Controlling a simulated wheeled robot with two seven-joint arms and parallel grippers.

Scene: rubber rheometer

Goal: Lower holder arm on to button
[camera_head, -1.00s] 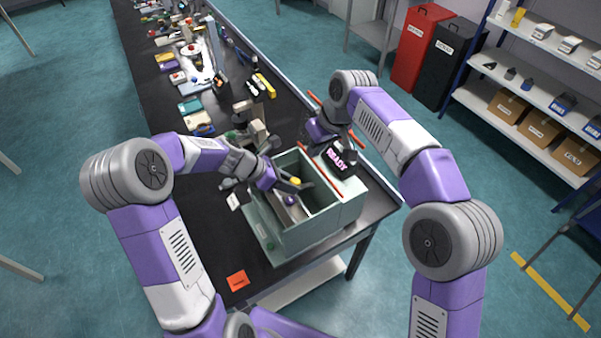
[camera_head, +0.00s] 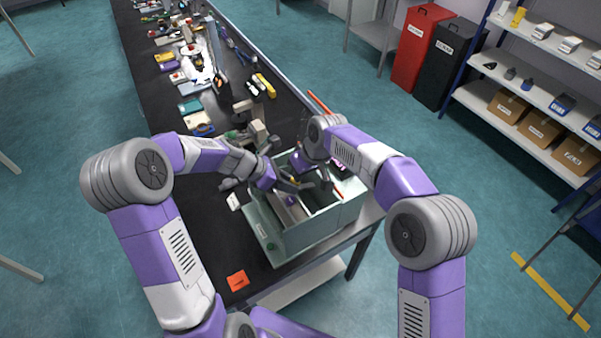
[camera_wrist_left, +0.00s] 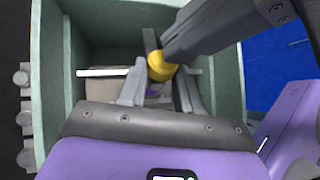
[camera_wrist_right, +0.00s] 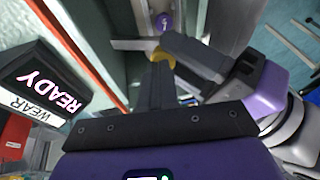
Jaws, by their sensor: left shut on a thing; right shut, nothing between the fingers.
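An open pale green rheometer box (camera_head: 309,236) stands at the near end of the bench. My left gripper (camera_head: 296,184) reaches into it from the left. In the left wrist view its fingers (camera_wrist_left: 160,75) straddle a yellow-ended piece (camera_wrist_left: 161,66), which I take to be the holder arm. The yellow end also shows in the right wrist view (camera_wrist_right: 187,66). A purple button marked 1 (camera_wrist_right: 164,21) sits on a pale part inside the box. My right gripper (camera_wrist_right: 157,70) is shut and empty, its tips close to the yellow end; I cannot tell whether they touch.
A sign reading READY (camera_wrist_right: 47,92) stands at the box's side, with a red-orange edge strip (camera_wrist_right: 80,45) beside it. Small blocks (camera_head: 250,125) stand behind the box.

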